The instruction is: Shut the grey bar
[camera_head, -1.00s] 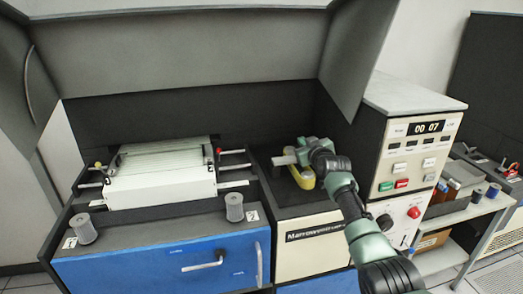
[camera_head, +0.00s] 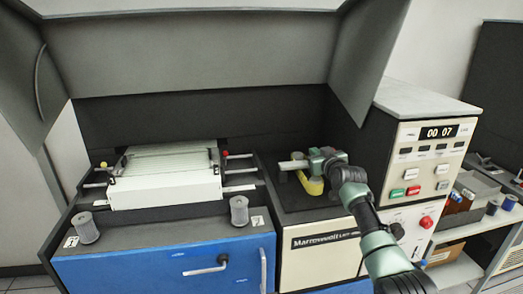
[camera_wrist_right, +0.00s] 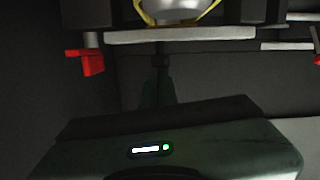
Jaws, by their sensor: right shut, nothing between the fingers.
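A light grey bar (camera_head: 292,164) lies level over the dark recess of the machine, just left of my right gripper. A pale grey bar (camera_wrist_right: 185,35) also runs across the top of the right wrist view; I cannot tell whether it is the same one. My right gripper (camera_head: 314,159) is shut and empty, close to the bar and above a yellow curved part (camera_head: 311,186). Whether it touches the bar cannot be told. Its dark green body with a lit green dot fills the bottom of the right wrist view. My left gripper is not in view.
A white card unit (camera_head: 165,188) stands on rails at the left, above a blue drawer front (camera_head: 160,262). A control panel (camera_head: 425,155) with buttons rises close to the right of my right arm. A grey raised hood (camera_head: 190,50) hangs above.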

